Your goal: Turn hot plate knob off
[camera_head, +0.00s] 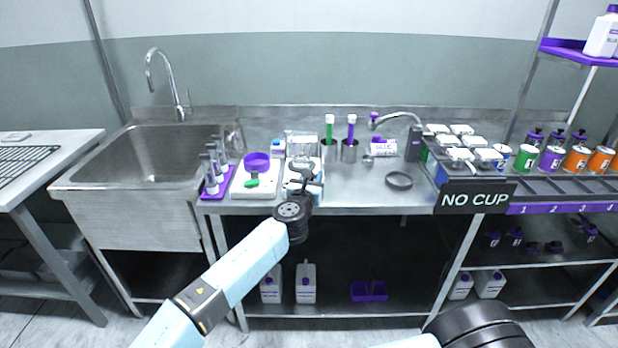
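A white appliance with a blue part (315,191), which looks like the hot plate, sits near the front edge of the steel counter. A clear container (303,147) stands on or just behind it. My gripper (303,172) is dark and is right at the front of this appliance, overlapping it in the picture. The knob cannot be made out; my gripper and wrist cover part of the appliance's front. The fingers are too small and dark to tell if they are open or shut, or if they touch anything.
Left of the appliance, a white device (243,187) carries a purple bowl and a green item. A purple rack (206,192) holds grey-capped tubes. Behind are metal cups (349,153) with green and purple sticks. A black ring (399,180) lies right on otherwise fairly clear counter.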

